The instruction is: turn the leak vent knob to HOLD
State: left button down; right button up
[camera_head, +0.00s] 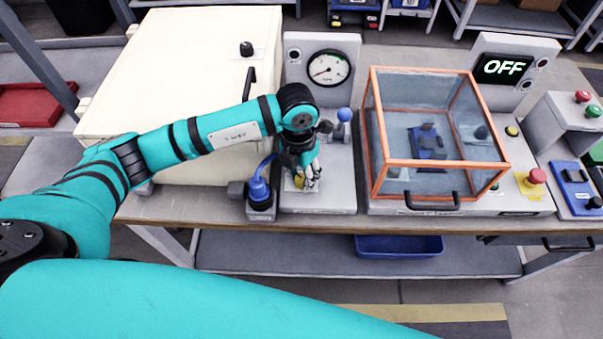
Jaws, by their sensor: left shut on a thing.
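My left gripper (306,182) points down at the front of the grey gauge unit (338,196). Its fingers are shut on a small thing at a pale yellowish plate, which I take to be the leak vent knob. The gripper hides most of the knob, so its pointer and the HOLD mark cannot be read. My right gripper is not in view.
A blue fitting (259,190) stands close left of the gripper, and a blue ball-topped lever (345,115) is behind it to the right. A cream cabinet (175,50) is at left. An orange-framed clear box (440,190) and a display reading OFF (502,68) are at right.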

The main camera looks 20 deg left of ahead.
aim_at(299, 176)
pick_arm(q)
jog(key=c, duration=0.9)
grip_release()
jog(key=shift+c, duration=0.2)
jog(key=shift+r, duration=0.1)
notch_tip(299, 176, up, 12)
jog(key=shift+a, duration=0.3)
